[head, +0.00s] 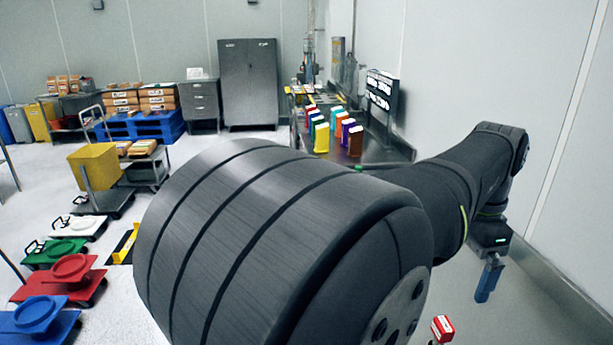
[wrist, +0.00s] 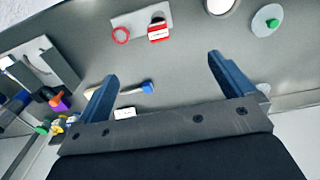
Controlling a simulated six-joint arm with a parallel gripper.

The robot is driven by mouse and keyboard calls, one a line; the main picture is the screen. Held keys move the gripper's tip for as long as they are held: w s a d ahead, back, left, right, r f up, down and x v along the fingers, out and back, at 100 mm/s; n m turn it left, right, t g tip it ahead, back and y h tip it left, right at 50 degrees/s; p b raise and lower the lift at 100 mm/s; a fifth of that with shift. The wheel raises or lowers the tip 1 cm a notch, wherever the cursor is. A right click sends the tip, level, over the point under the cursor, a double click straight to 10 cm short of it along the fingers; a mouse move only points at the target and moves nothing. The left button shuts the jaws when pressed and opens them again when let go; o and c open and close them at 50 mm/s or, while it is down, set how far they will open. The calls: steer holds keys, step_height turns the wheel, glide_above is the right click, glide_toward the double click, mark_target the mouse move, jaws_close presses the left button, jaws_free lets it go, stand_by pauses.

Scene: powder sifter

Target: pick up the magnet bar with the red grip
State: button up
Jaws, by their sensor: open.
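A red block with white markings (wrist: 158,33) and a dark top is at the upper middle of the wrist view, by a light grey plate (wrist: 142,22). It looks like the red grip; I cannot make out a bar on it. A red and white block also shows in the head view (head: 442,328), low and right of centre. My gripper (wrist: 162,67) is open and empty, its blue fingers wide apart. The red block lies beyond the fingertips, apart from them. My gripper also shows in the head view (head: 489,279), above and right of the block.
A red ring (wrist: 121,35) is left of the red block. A blue-ended stick (wrist: 133,91) and a white label (wrist: 124,113) lie near the left finger. A disc with a green knob (wrist: 266,21) is at upper right. Several coloured boxes (head: 322,138) stand farther along the counter.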

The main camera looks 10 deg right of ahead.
mark_target(445, 323)
steer(key=c, duration=0.7)
steer(key=f, duration=1.2)
steer(key=shift+s+d+f, duration=0.2)
steer(key=shift+d, duration=0.1)
steer(key=shift+a+f, duration=0.2)
steer(key=shift+f, duration=1.2)
steer(key=shift+a+f, duration=0.15)
steer(key=shift+f, duration=1.25)
